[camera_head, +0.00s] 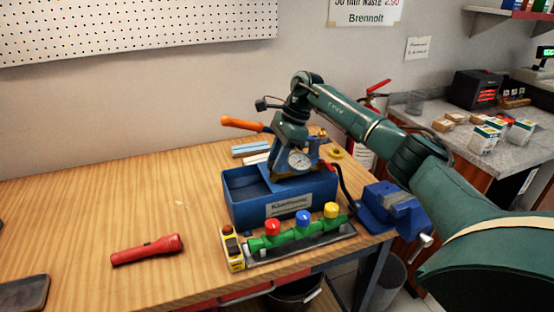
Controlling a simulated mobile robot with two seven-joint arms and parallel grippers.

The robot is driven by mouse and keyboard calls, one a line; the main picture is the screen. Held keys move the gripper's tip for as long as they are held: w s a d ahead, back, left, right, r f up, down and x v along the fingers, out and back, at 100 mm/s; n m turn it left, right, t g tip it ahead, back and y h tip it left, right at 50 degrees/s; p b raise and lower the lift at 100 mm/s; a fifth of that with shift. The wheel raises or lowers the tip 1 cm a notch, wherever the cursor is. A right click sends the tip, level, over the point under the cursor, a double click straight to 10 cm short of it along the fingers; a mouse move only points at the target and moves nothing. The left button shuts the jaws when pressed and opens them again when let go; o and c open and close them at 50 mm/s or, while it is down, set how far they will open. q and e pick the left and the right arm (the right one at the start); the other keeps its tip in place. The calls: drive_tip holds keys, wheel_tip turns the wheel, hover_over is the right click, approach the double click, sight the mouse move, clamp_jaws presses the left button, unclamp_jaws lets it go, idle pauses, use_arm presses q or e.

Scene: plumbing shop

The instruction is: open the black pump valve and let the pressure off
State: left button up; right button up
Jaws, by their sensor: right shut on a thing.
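A blue test pump (240,205) with a box-shaped tank stands on the wooden bench. It has a round white gauge (299,160) and an orange lever handle (242,124) that reaches out to the left. My right gripper (288,148) points down at the top of the pump, just above and beside the gauge. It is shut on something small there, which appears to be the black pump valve. The fingers and pump body hide the valve, so I cannot tell how far it is turned. The gauge needle is too small to read. My left gripper is out of view.
A green manifold with red, blue and yellow knobs (302,224) lies in front of the pump, beside a yellow device (232,248). A blue vise (392,208) is at the right. A red flashlight (146,250) lies left. The bench's left middle is clear.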

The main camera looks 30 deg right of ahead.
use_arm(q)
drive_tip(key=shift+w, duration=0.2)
use_arm(e)
drive_tip(key=shift+w+r+n+g, duration=0.1)
drive_tip(key=shift+n+g, duration=0.4)
drive_tip(key=shift+n, duration=0.6)
drive_tip(key=o, duration=0.7)
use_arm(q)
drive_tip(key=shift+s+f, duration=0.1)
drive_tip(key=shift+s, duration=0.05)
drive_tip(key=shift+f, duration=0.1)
use_arm(e)
drive_tip(key=v, duration=1.3)
drive_tip(key=shift+d, duration=0.1)
